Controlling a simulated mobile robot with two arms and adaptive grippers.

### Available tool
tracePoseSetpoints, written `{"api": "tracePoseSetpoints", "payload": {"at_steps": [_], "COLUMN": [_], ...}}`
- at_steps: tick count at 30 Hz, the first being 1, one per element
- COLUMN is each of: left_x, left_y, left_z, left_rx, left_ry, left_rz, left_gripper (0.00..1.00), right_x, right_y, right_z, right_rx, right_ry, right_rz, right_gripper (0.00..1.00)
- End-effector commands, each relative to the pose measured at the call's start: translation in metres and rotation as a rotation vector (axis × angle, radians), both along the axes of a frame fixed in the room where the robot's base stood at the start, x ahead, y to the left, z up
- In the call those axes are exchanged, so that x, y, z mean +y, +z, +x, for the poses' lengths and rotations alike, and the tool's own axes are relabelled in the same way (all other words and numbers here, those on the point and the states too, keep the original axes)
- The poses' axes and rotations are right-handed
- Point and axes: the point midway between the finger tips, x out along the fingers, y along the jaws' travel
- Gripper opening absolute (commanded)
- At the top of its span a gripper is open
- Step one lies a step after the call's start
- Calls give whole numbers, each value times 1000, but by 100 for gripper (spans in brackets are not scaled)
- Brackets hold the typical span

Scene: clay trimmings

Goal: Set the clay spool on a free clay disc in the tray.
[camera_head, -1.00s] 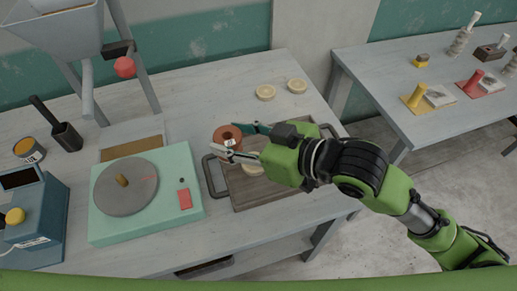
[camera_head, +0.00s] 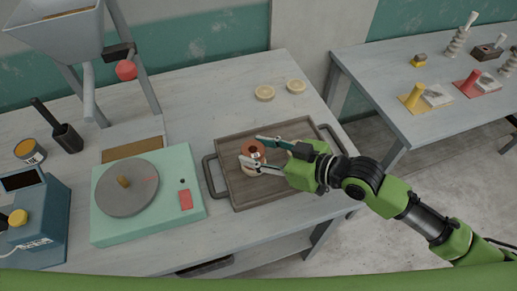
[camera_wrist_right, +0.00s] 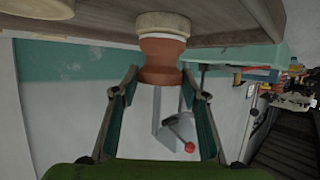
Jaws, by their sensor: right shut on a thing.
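The clay spool (camera_head: 254,147), reddish brown with a hole in its top, is between the fingertips of my right gripper (camera_head: 253,154), which is shut on it. It is over the dark wooden tray (camera_head: 233,190). A pale clay disc (camera_head: 249,171) shows just under the spool, partly hidden by it and a finger. In the right wrist view, which looks upside down, the spool (camera_wrist_right: 161,57) is upright and lined up with the pale disc (camera_wrist_right: 163,23). They appear to meet; I cannot tell if a small gap is left. My left gripper is not in view.
Two pale discs (camera_head: 264,93) (camera_head: 295,86) lie on the table behind the tray. A mint-green turntable unit (camera_head: 190,214) stands left of the tray, close to its left handle (camera_head: 211,178). Another table (camera_head: 395,75) stands at right.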

Motion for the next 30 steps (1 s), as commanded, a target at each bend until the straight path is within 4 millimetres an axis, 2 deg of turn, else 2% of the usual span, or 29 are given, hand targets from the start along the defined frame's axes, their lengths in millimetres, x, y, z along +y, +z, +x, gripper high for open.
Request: {"api": "tracePoseSetpoints", "payload": {"at_steps": [5,6,7,20,30], "left_x": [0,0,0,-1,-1], "left_y": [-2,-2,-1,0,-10], "left_z": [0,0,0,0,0], "left_rx": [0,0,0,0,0], "left_ry": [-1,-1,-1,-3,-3], "left_rz": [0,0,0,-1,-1], "left_gripper": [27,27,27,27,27], "right_x": [0,0,0,-1,-38], "right_y": [-3,-3,-3,2,16], "right_z": [0,0,0,0,-24], "right_rx": [-2,0,0,-1,-1], "right_ry": [0,0,0,-1,-1], "right_rz": [1,0,0,-1,-4], "right_gripper": [13,48,56,57,57]}}
